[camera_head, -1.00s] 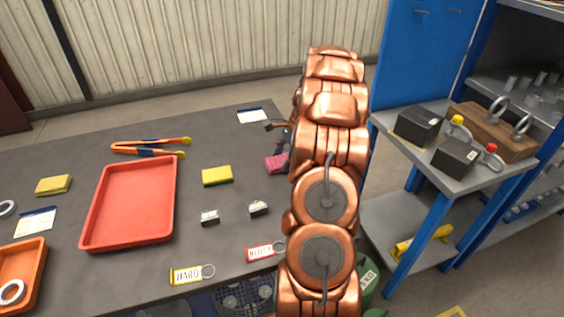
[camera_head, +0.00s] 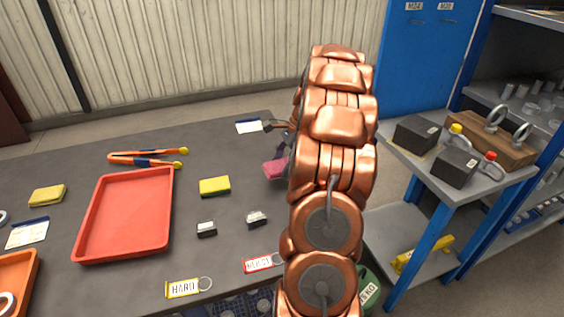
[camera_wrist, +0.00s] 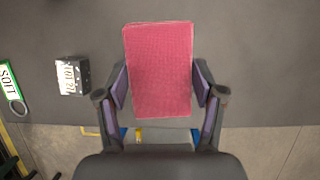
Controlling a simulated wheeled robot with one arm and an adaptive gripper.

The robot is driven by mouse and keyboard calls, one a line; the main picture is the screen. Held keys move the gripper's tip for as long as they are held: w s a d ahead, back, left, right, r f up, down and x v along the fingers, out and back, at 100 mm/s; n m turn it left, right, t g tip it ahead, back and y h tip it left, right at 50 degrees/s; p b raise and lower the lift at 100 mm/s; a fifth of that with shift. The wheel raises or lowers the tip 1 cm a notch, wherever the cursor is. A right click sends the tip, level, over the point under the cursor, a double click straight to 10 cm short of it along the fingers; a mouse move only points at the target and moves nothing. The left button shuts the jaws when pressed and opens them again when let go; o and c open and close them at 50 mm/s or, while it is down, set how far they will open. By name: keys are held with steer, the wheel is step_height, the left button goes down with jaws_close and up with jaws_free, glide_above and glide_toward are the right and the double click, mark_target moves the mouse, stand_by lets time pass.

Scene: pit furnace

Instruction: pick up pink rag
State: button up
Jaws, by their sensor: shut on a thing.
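The pink rag (camera_wrist: 160,68) is a flat, folded rectangle held between the two fingers of my gripper (camera_wrist: 160,86) in the wrist view. The fingers press on its left and right edges. In the head view the rag (camera_head: 274,170) shows at the left side of my copper arm, over the dark grey table (camera_head: 130,290). My gripper (camera_head: 282,148) is mostly hidden behind the arm there. The rag seems slightly above the tabletop, but the exact gap is hard to tell.
A yellow sponge-like block (camera_head: 214,186), two small dark blocks (camera_head: 206,229), a red tray (camera_head: 125,215) and orange-handled tongs (camera_head: 147,158) lie left of the rag. Key tags (camera_head: 188,287) lie along the front edge. A blue-legged stand (camera_head: 440,190) with dark boxes stands right of my arm.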

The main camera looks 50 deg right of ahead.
steer(key=s+a+b, duration=0.1)
steer(key=s+a, duration=0.1)
steer(key=s, duration=0.1)
steer(key=s+a+r, duration=0.1)
steer(key=s+a, duration=0.2)
steer(key=s, duration=0.1)
steer(key=s+a+b, duration=0.1)
steer(key=s+a, duration=0.2)
steer(key=s, duration=0.1)
steer(key=shift+r+b, duration=0.15)
steer(key=shift+b, duration=0.15)
